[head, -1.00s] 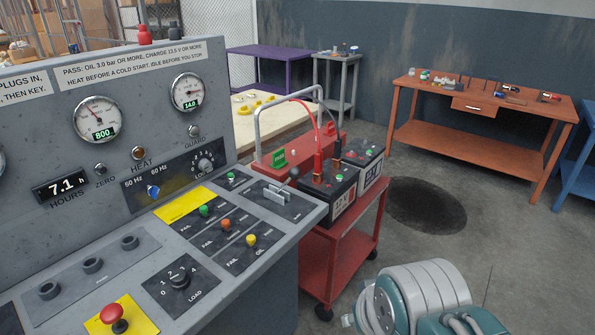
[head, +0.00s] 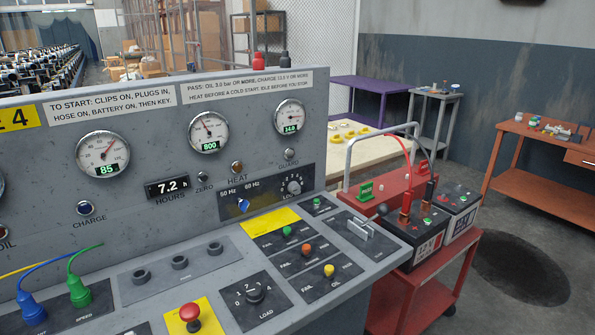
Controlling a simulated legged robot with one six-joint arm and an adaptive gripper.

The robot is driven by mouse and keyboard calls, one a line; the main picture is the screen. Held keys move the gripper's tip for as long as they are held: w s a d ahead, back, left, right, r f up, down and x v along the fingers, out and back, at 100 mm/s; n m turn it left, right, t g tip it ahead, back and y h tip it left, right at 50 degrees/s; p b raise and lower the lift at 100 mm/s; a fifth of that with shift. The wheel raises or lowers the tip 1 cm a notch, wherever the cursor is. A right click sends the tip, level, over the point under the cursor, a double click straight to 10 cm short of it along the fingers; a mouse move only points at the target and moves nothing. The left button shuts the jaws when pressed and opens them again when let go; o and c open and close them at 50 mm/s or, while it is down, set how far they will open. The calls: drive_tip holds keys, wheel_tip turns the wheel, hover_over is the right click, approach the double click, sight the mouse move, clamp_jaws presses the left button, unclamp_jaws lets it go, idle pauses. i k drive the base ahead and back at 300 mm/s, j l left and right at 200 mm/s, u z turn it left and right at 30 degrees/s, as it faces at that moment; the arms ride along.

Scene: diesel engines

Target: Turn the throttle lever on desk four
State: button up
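The grey control desk (head: 135,230) fills the lower left and middle of the head view. A yellow sign ending in 4 (head: 18,118) is on its upright panel at the left edge. On the desk's right end, a silver lever-like handle (head: 360,228) stands on a dark plate, with a dark round knob (head: 383,210) near its far end. I cannot read that plate's label, so I cannot tell for sure that this is the throttle lever. My gripper is not in view.
A red cart (head: 425,290) with two batteries (head: 415,235) stands close to the desk's right end. Gauges, a red mushroom button (head: 189,312) and a load knob (head: 254,292) are on the desk. Open floor with a dark stain (head: 520,268) lies at right.

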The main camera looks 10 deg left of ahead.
sight(383, 209)
drive_tip(key=i+z, duration=0.35)
drive_tip(key=i, duration=0.55)
